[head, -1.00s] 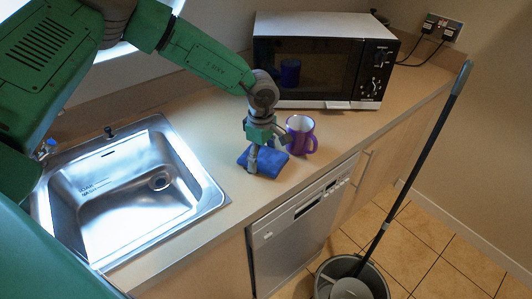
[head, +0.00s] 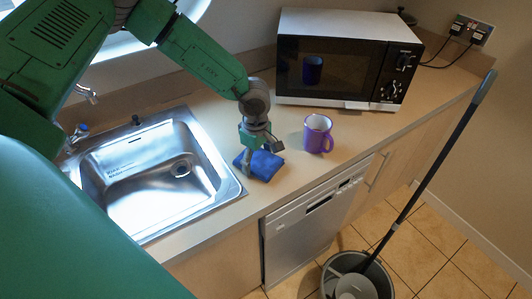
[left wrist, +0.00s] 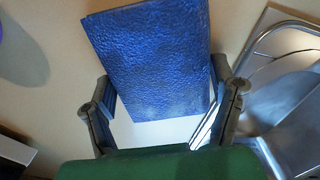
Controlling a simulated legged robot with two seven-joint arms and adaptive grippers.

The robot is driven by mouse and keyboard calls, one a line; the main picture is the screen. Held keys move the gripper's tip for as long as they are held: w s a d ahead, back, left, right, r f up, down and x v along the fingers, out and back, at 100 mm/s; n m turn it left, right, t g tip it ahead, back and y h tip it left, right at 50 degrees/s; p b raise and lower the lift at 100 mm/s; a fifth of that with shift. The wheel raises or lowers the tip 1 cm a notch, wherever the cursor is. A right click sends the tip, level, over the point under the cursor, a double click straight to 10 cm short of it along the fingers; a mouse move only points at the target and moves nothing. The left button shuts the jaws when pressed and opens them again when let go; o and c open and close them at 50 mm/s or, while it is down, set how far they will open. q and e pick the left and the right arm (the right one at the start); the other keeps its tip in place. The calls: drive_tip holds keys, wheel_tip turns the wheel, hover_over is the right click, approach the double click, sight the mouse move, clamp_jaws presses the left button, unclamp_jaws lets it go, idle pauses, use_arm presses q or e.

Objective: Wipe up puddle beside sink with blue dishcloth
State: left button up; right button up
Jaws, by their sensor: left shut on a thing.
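The blue dishcloth (head: 265,166) is folded on the wooden counter, close to the right rim of the steel sink (head: 150,175). My left gripper (head: 262,157) points down and is shut on the cloth, with one finger on either side. In the left wrist view the cloth (left wrist: 155,55) fills the space between the fingers (left wrist: 162,78). A pale bright patch (left wrist: 150,132) lies below the cloth's edge there; I cannot tell whether it is the puddle. No puddle shows clearly in the head view; the cloth and gripper cover part of the counter. My right gripper is not in view.
A purple mug (head: 318,134) stands right of the cloth, with bare counter between. A microwave (head: 345,60) stands behind it. A dishwasher (head: 312,222) is under the counter's front edge. A mop (head: 425,185) leans in a grey bucket (head: 355,278) on the floor.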

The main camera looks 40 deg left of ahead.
use_arm(q)
drive_tip(key=shift+s+a+f, duration=0.3)
drive_tip(key=shift+s+a, duration=0.1)
drive_tip(key=shift+s, duration=0.35)
drive_tip(key=shift+w+d+r+p, duration=0.1)
drive_tip(key=shift+r+p, duration=0.3)
drive_tip(key=shift+p, duration=0.05)
drive_tip(key=shift+w+d+r+p, duration=0.1)
drive_tip(key=shift+w+r+p, duration=0.2)
drive_tip(key=shift+r+p, duration=0.15)
drive_tip(key=shift+w+d+r+p, duration=0.1)
drive_tip(key=shift+w+r+p, duration=0.2)
drive_tip(key=shift+r, duration=0.2)
drive_tip(key=w+r, duration=0.1)
drive_tip(key=r, duration=0.1)
drive_tip(key=w+d+r, duration=0.1)
drive_tip(key=r, duration=0.1)
drive_tip(key=w+d+r, duration=0.1)
drive_tip(key=r, duration=0.1)
drive_tip(key=shift+d+r, duration=0.2)
drive_tip(key=shift+r, duration=0.1)
drive_tip(key=shift+a, duration=0.1)
